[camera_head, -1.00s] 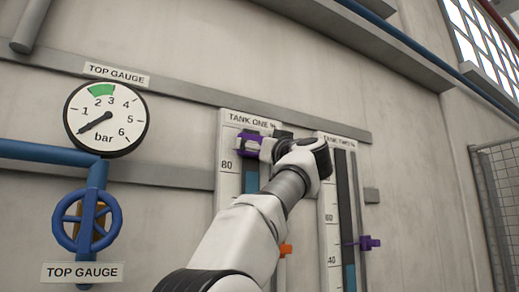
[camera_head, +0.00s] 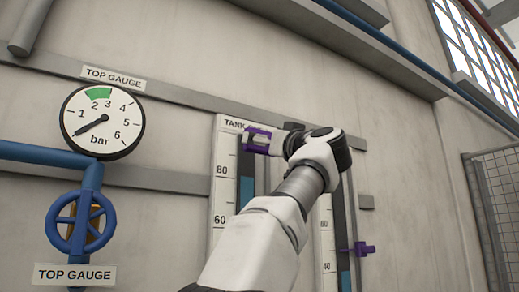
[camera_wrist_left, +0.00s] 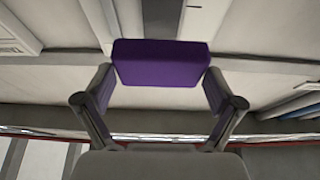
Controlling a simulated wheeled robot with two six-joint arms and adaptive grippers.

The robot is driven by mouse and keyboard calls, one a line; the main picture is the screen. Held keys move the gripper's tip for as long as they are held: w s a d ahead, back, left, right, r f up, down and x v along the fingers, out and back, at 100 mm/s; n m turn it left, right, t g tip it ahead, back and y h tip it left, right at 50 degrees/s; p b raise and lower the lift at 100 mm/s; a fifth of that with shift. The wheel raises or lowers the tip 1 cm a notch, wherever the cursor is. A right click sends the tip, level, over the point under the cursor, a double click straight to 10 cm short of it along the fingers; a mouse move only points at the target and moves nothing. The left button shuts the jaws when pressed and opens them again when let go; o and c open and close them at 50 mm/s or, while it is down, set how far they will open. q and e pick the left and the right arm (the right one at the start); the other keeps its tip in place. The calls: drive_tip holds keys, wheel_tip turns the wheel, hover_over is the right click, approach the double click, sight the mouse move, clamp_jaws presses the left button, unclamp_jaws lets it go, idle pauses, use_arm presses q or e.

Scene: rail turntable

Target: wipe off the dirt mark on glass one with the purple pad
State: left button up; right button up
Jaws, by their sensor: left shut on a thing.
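Glass one is the upright gauge glass (camera_head: 246,192) on the TANK ONE board, dark at the top with blue liquid below. My left gripper (camera_head: 262,141) is at its upper end, above the 80 mark, shut on the purple pad (camera_head: 253,151). In the left wrist view the purple pad (camera_wrist_left: 160,64) sits between the two fingers of my left gripper (camera_wrist_left: 160,85). The pad overlaps the glass's top right; I cannot tell whether it touches. No dirt mark shows; pad and gripper cover part of the glass. My right gripper is in neither view.
The TANK TWO board (camera_head: 326,230), partly behind my arm, has a purple pointer (camera_head: 362,248) sticking out at right. A round gauge (camera_head: 102,121) and a blue valve wheel (camera_head: 80,222) are at left. A mesh fence (camera_head: 498,195) stands at right.

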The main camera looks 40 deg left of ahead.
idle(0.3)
use_arm(q)
wheel_tip(320, 180, down, 14)
drive_tip(key=s+d+b, duration=0.1)
drive_tip(key=d+b, duration=0.2)
drive_tip(key=b, duration=1.1)
drive_tip(key=shift+f, duration=0.2)
